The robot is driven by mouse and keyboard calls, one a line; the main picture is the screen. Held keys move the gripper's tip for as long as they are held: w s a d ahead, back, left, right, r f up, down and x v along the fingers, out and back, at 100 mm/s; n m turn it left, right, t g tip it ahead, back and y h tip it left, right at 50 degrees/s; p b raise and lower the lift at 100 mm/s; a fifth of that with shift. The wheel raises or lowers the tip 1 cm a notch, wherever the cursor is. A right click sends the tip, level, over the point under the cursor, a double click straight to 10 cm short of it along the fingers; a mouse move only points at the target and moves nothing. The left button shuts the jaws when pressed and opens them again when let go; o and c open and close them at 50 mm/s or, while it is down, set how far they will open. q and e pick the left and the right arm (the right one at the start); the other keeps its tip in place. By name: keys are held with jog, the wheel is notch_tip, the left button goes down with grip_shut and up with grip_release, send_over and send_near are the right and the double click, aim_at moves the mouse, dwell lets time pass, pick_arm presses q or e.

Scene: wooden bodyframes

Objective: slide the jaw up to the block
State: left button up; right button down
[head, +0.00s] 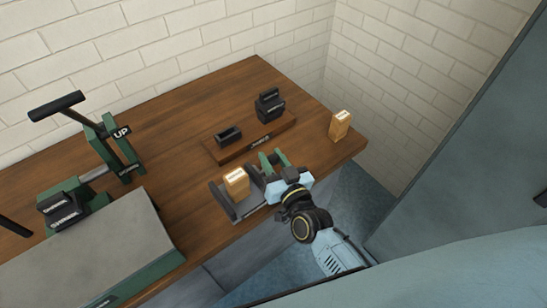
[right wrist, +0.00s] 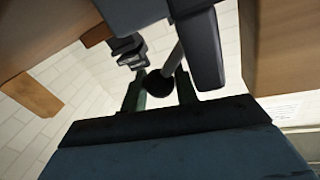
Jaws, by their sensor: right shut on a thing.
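The light wooden block (head: 236,183) with a pale label on top sits in a grey vise (head: 246,212) near the table's front edge. The dark sliding jaw (head: 256,178) stands just right of the block, close to it; I cannot tell if they touch. My right gripper (head: 274,163) reaches in from the right, beside the jaw. In the right wrist view its green fingers are on either side of a black knob (right wrist: 159,84) on a grey rod, which runs up toward the dark jaw (right wrist: 200,45). The gripper is shut on that knob. My left gripper is out of view.
A wooden tray (head: 250,148) with dark holders (head: 269,105) lies behind the vise. Another wooden block (head: 340,125) stands at the table's right corner. A green press (head: 110,150) with a lever and a grey-topped box (head: 85,250) take up the left.

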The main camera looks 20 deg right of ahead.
aim_at(261, 174)
jog(key=a, duration=0.2)
jog(key=s+a, duration=0.1)
jog(key=shift+s+a+p, duration=0.2)
jog(key=shift+a+p, duration=0.2)
jog(key=c, duration=1.1)
grip_release()
jog(key=shift+d, duration=0.1)
jog(key=s, duration=0.4)
jog(key=s+d, duration=0.1)
jog(key=s, duration=0.3)
jog(key=s+d, duration=0.1)
jog(key=s, duration=0.4)
jog(key=shift+s, duration=0.1)
